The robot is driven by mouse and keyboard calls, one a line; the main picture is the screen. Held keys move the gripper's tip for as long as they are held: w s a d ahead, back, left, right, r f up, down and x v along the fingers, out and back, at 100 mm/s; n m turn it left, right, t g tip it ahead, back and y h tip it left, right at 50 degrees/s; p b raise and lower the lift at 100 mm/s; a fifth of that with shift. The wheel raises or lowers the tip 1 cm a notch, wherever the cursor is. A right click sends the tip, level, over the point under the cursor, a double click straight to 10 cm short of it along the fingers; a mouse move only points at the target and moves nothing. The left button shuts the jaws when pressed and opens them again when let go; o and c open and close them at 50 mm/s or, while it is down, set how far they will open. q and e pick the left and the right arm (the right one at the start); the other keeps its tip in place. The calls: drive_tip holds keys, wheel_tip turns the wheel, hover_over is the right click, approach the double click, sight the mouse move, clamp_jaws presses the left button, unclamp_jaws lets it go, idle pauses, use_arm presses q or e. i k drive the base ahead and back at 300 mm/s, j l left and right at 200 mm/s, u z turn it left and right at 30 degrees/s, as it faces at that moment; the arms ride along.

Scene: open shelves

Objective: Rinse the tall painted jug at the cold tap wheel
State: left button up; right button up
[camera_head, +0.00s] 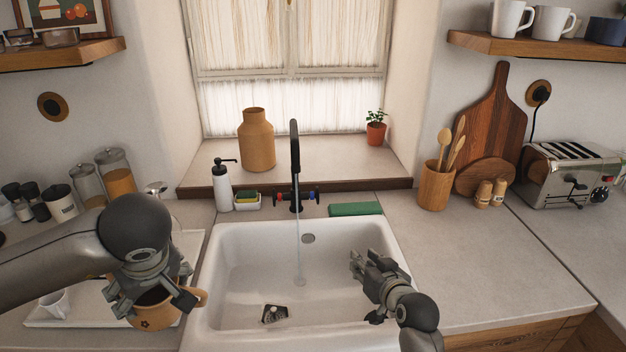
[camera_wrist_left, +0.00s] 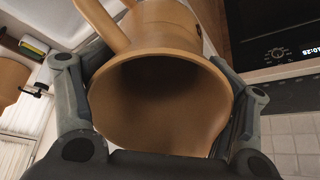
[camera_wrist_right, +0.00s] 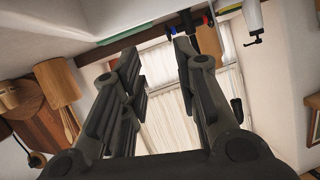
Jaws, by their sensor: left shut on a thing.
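The tan painted jug (camera_head: 148,318) with a dark flower mark is in my left gripper (camera_head: 152,296), above the white tray left of the sink. In the left wrist view the jug's (camera_wrist_left: 165,95) wide opening faces the camera, with a finger on either side and the handle at upper left. The black tap (camera_head: 295,165) stands behind the sink (camera_head: 235,275), with a red wheel (camera_head: 278,198) on the left and a blue wheel (camera_head: 316,197) on the right. A thin water stream (camera_head: 298,245) falls into the basin. My right gripper (camera_head: 358,262) is open and empty over the basin's right side.
A soap bottle (camera_head: 222,186) and a sponge dish (camera_head: 247,200) stand left of the tap. A green cloth (camera_head: 355,209) lies to its right. A tan vase (camera_head: 257,145) stands on the sill. Counter (camera_head: 480,265) right of the sink is clear.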

sight(312, 196)
drive_tip(key=i+j, duration=0.1)
drive_tip(key=i, duration=0.35)
drive_tip(key=i+j, duration=0.15)
drive_tip(key=i, duration=0.25)
